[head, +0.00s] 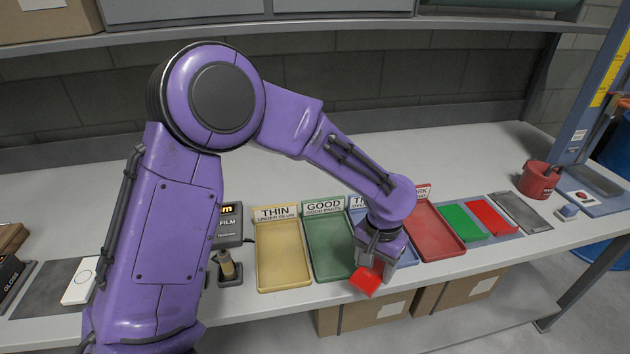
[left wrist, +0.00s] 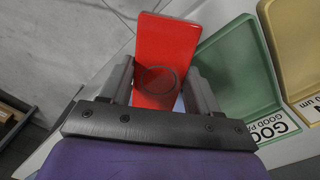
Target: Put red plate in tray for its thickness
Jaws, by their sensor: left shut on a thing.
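The red plate (head: 365,282) is between the jaws of my left gripper (head: 376,262). In the left wrist view the red plate (left wrist: 165,48) stands out past both fingers, with a faint dark ring on its face. In the head view, the gripper and plate are over the front part of a blue tray (head: 407,257), which they largely hide. Its label (head: 357,203) starts with "T"; the rest is covered by my arm. To its left are a green tray (head: 327,245) marked GOOD and a yellow tray (head: 281,258) marked THIN. My right gripper is not in view.
A red tray (head: 437,231) with a half-hidden label adjoins on the right. Beyond it lie a green plate (head: 464,222) and another red plate (head: 494,217). A film gauge (head: 228,222) stands left of the yellow tray. Cardboard boxes (head: 462,290) sit below the bench.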

